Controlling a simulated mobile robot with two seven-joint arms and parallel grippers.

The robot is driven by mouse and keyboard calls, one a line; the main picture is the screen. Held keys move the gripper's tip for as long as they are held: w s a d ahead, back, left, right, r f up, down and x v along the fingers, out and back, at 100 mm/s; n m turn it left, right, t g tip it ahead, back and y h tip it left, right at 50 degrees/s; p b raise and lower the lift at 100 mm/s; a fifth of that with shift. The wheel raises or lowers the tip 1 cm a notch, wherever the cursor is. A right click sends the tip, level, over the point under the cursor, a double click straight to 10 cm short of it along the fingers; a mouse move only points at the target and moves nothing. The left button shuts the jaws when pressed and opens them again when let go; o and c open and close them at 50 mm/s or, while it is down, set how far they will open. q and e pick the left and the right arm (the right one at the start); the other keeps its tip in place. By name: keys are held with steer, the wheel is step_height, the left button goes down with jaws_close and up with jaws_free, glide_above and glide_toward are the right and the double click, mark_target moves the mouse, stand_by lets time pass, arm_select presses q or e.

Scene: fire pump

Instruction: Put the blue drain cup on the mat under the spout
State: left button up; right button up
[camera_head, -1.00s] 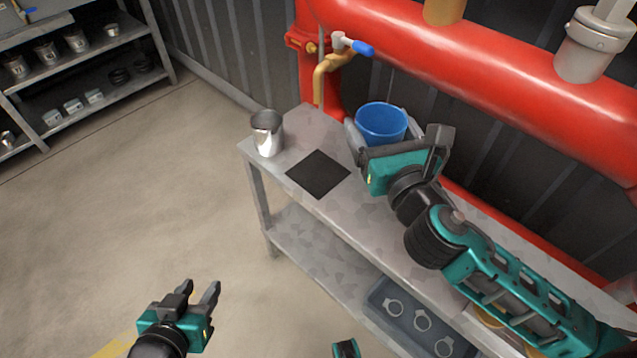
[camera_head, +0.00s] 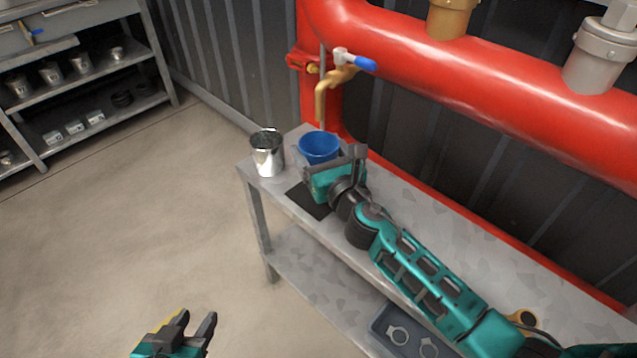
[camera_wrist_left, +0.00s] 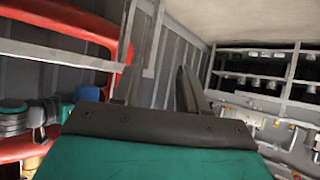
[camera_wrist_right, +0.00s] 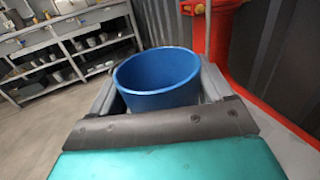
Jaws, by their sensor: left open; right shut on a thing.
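The blue drain cup (camera_head: 319,147) is held upright by my right gripper (camera_head: 322,168), which is shut on it. In the right wrist view the cup (camera_wrist_right: 158,80) sits between the fingers and looks empty. The black mat (camera_head: 309,201) lies on the bench, partly hidden by my right gripper. The cup is at the mat's far side, close below the brass spout (camera_head: 321,104); I cannot tell whether it touches the bench. My left gripper (camera_head: 196,325) is open and empty, away from the bench at the lower left.
A metal can (camera_head: 267,155) stands on the bench just left of the cup. A red pipe (camera_head: 480,85) runs behind the bench, with a blue-handled valve (camera_head: 357,61) above the spout. A grey tray (camera_head: 384,330) sits on the lower shelf. Shelving (camera_head: 85,75) stands far left.

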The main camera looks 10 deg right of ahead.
steer(key=shift+f, duration=0.8)
steer(key=shift+f+b, duration=0.3)
steer(key=shift+b, duration=0.2)
step_height(320, 180, down, 3)
steer(key=b, duration=0.2)
steer(key=shift+b, duration=0.3)
steer(key=shift+f, duration=0.25)
steer(key=shift+r, duration=0.15)
steer(key=o, duration=1.1)
arm_select(q)
steer(key=shift+w+d+f, duration=0.2)
steer(key=shift+d+f, duration=0.15)
steer(key=shift+f, duration=0.2)
steer(key=shift+w+d+f, duration=0.15)
steer(key=shift+d+f, duration=0.15)
steer(key=shift+f, duration=0.2)
